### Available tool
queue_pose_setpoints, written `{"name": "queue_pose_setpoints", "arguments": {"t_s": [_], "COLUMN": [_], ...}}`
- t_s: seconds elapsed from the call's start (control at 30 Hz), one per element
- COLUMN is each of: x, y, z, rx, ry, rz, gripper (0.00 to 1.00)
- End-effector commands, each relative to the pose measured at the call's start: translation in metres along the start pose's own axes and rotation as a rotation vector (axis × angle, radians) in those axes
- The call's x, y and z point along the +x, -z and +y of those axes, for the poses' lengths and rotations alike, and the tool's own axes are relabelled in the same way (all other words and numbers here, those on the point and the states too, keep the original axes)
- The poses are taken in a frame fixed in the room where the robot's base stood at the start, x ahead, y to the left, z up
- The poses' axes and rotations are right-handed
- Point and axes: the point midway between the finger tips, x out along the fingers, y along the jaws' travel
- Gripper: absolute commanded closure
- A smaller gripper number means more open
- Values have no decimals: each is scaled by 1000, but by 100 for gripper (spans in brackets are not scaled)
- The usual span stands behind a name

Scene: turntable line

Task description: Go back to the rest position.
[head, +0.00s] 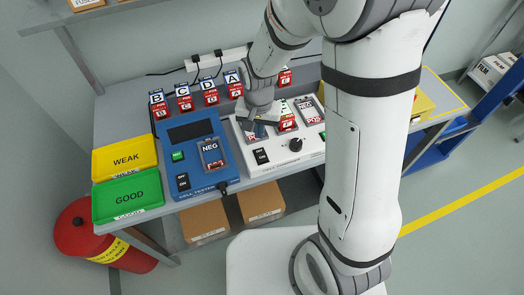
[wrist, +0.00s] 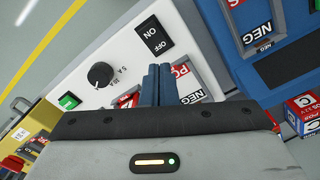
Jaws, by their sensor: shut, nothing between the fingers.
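My gripper (head: 252,127) is over the left part of the white device (head: 262,165) on the bench, with my arm reaching down from the upper right. In the wrist view my gripper (wrist: 159,70) shows its two blue fingers together, with nothing between them. The white device carries a black knob (wrist: 101,75) and an ON/OFF switch (wrist: 153,38).
Lettered red cells (head: 184,103) line the back.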

Motion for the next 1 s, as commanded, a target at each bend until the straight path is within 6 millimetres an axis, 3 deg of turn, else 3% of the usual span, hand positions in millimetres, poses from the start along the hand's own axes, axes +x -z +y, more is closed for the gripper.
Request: {"name": "queue_pose_setpoints", "arguments": {"t_s": [0.47, 0.57, 0.73, 1.0], "x": [1, -18, -72, -143], "y": [0, 0, -7, -44], "z": [0, 10, 44, 104], "rx": [0, -11, -60, -154], "ry": [0, 12, 39, 53], "rz": [0, 21, 83, 194], "gripper": [100, 100, 100, 100]}}
